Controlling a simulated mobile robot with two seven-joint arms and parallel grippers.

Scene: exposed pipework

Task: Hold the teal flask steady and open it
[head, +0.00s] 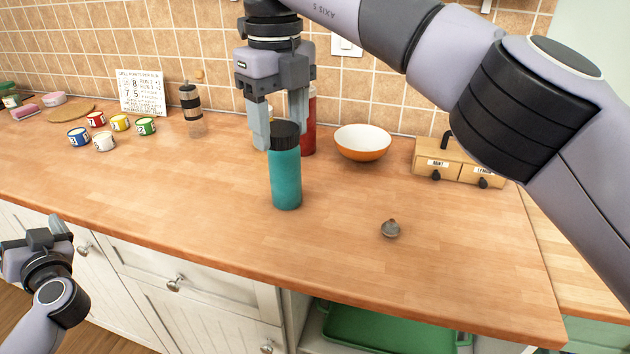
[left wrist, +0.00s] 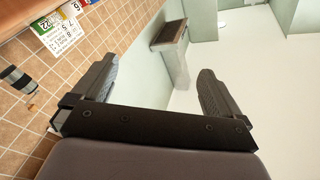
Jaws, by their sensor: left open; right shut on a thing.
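The teal flask (head: 286,180) with a black ribbed lid (head: 285,136) stands upright on the wooden counter, near its middle. My right gripper (head: 279,130) comes down from above, with its fingers at the lid, and is shut on it. The lid hides part of one finger, so the exact contact is unclear. My left gripper (head: 36,240) is low at the left, off the counter's front edge and far from the flask. It is open and empty in the left wrist view (left wrist: 155,70), where the flask does not show.
A red bottle (head: 309,125) stands close behind the flask. An orange bowl (head: 362,143), a wooden box (head: 452,163) and a small grey metal item (head: 390,229) are to the right. A grinder-like jar (head: 191,110) and several colored cups (head: 104,140) are left. The counter's front-left is clear.

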